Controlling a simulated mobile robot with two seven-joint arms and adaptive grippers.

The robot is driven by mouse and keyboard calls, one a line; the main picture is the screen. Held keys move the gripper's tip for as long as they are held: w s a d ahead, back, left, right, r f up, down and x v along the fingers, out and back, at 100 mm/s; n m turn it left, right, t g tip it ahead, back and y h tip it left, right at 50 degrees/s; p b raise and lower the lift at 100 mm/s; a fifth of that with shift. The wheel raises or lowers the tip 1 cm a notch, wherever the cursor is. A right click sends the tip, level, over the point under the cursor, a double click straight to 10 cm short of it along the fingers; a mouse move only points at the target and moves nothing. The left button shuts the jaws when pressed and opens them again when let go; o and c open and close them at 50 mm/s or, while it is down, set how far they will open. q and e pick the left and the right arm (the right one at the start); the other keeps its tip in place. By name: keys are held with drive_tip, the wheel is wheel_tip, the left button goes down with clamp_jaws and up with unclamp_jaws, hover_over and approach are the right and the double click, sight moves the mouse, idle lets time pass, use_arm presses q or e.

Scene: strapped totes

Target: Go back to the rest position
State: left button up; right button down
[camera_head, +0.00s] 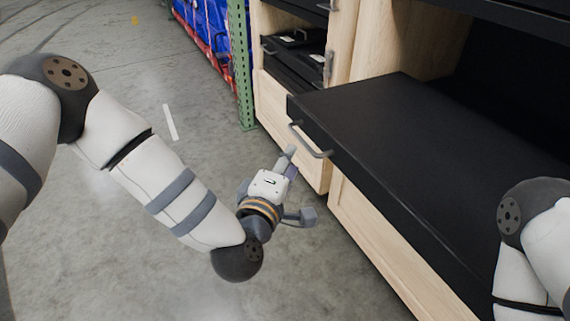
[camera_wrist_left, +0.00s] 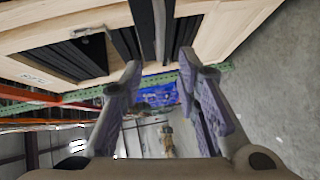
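My left gripper (camera_head: 298,184) hangs in free air over the concrete floor, in front of the wooden cabinet in the head view. Its two fingers are spread apart with nothing between them. In the left wrist view the gripper (camera_wrist_left: 158,85) also shows open and empty, with the cabinet front above it. My right arm shows at the right edge of the head view, but its gripper is out of view.
A black drawer or shelf (camera_head: 420,150) with a grey handle (camera_head: 310,142) juts from the wooden cabinet (camera_head: 345,205), close to my left gripper. A green rack post (camera_head: 240,65) and blue strapped totes (camera_head: 208,22) stand behind. The floor (camera_head: 110,240) at left is clear.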

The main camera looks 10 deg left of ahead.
use_arm(q)
drive_tip(key=shift+s+a+r, duration=0.1)
drive_tip(key=shift+s, duration=0.6)
drive_tip(key=s+a+f+m+g+h+p, duration=0.15)
drive_tip(key=s+f+m+g, duration=0.7)
drive_tip(key=s+f, duration=0.9)
drive_tip(key=s+a+m+g+y, duration=0.1)
drive_tip(key=s+a+m+g, duration=0.1)
drive_tip(key=s, duration=0.6)
drive_tip(key=s+a+f+m+g+y, duration=0.1)
drive_tip(key=s+a+g, duration=0.4)
drive_tip(key=s+a, duration=0.2)
drive_tip(key=s+a+f+m+g+y+p, duration=0.1)
drive_tip(key=s+a+m+g, duration=0.1)
drive_tip(key=s, duration=0.9)
drive_tip(key=a+g, duration=0.1)
drive_tip(key=a, duration=0.1)
drive_tip(key=shift+s+a+f+m+y, duration=0.15)
drive_tip(key=shift+s+a+m+y, duration=0.05)
drive_tip(key=shift+a+m+y, duration=0.15)
use_arm(e)
drive_tip(key=shift+t, duration=0.7)
drive_tip(key=w+r, duration=0.3)
drive_tip(key=shift+w+r, duration=0.2)
use_arm(q)
drive_tip(key=shift+w, duration=0.15)
